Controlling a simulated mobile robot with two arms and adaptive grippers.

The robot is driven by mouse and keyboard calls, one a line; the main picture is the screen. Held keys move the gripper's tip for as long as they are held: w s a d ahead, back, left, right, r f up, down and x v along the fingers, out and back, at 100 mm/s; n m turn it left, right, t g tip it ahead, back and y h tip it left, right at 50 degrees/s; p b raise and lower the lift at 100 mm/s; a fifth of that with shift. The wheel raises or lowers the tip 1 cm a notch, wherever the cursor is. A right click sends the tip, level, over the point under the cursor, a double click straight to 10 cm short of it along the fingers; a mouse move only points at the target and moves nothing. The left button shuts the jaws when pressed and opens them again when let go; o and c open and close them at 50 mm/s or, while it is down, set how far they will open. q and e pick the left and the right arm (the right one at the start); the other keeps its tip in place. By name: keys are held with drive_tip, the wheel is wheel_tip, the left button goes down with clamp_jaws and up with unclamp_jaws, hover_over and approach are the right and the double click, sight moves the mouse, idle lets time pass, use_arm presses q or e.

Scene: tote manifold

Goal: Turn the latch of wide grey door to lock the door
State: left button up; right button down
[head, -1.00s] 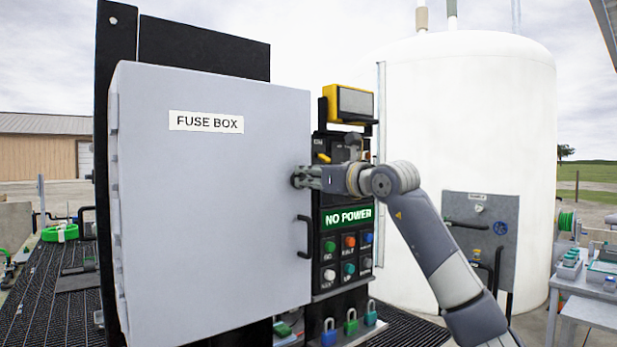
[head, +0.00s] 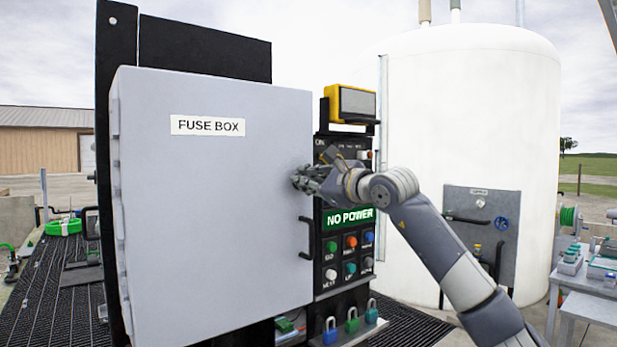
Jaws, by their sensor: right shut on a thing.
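The wide grey door (head: 215,220) of the fuse box carries a "FUSE BOX" label and looks closed. Its dark handle (head: 304,238) is on the right edge. The latch is at the door's right edge above the handle, mostly hidden by my right gripper (head: 303,179). My right gripper is shut on the latch, its fingers at the door's edge and the wrist tilted. My left gripper is not in view.
Right of the door stands a black control panel with a green "NO POWER" display (head: 348,219) and several buttons. A white tank (head: 470,130) stands behind my right arm. A table (head: 590,283) is at the far right.

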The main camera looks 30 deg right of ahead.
drive_tip(key=shift+a+f+n+p, duration=0.1)
drive_tip(key=shift+n+p, duration=0.15)
drive_tip(key=shift+n, duration=1.15)
drive_tip(key=shift+f+n+p, duration=0.15)
drive_tip(key=shift+n+p, duration=0.1)
drive_tip(key=shift+n, duration=1.15)
drive_tip(key=shift+a+f+n+p, duration=0.1)
drive_tip(key=shift+n+p, duration=0.15)
drive_tip(key=shift+n, duration=1.45)
drive_tip(key=c, duration=1.6)
unclamp_jaws()
drive_tip(key=shift+s, duration=0.1)
drive_tip(key=s, duration=1.1)
drive_tip(key=shift+s+d, duration=0.4)
drive_tip(key=shift+d, duration=0.05)
